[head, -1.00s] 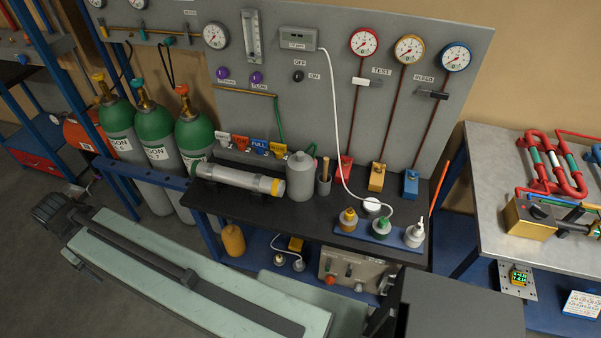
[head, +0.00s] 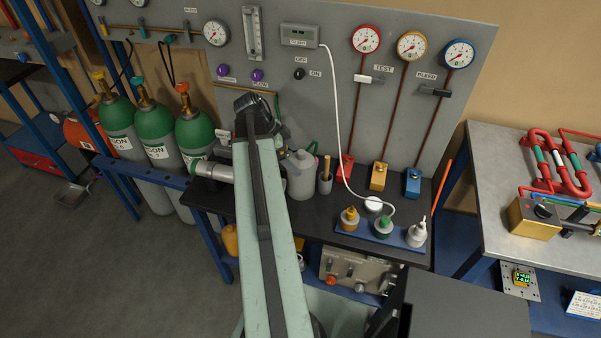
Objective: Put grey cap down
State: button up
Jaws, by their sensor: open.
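I cannot make out a separate grey cap for certain. A grey cylinder (head: 217,172) lies on the black bench (head: 335,222); my arm covers its right end. A grey bottle (head: 300,178) stands just right of my arm. My gripper (head: 279,138) is at the far end of my raised arm, over the bench and in front of the grey panel. It is open. Its fingertips are mostly hidden behind the arm, and I see nothing held in it.
A blue tray (head: 402,243) holds small bottles at the bench's right front. A dark cup (head: 325,184) and a white disc (head: 373,205) with a cable stand nearby. Green gas cylinders (head: 157,142) stand left. The grey panel (head: 340,100) rises behind.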

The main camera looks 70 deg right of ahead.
jog(key=shift+b+x, duration=0.4)
jog(key=shift+x, duration=0.55)
jog(key=b+x, duration=0.4)
jog(key=x, duration=0.1)
jog(key=shift+w+f+b, duration=0.25)
jog(key=shift+w+b, duration=0.1)
jog(key=shift+b, duration=0.05)
jog(key=shift+r, duration=0.2)
jog(key=c, duration=1.7)
jog(key=shift+r+p, duration=0.15)
jog(key=shift+p, duration=0.2)
notch_tip(320, 180, up, 18)
jog(key=p, duration=1.7)
jog(key=shift+p, duration=0.4)
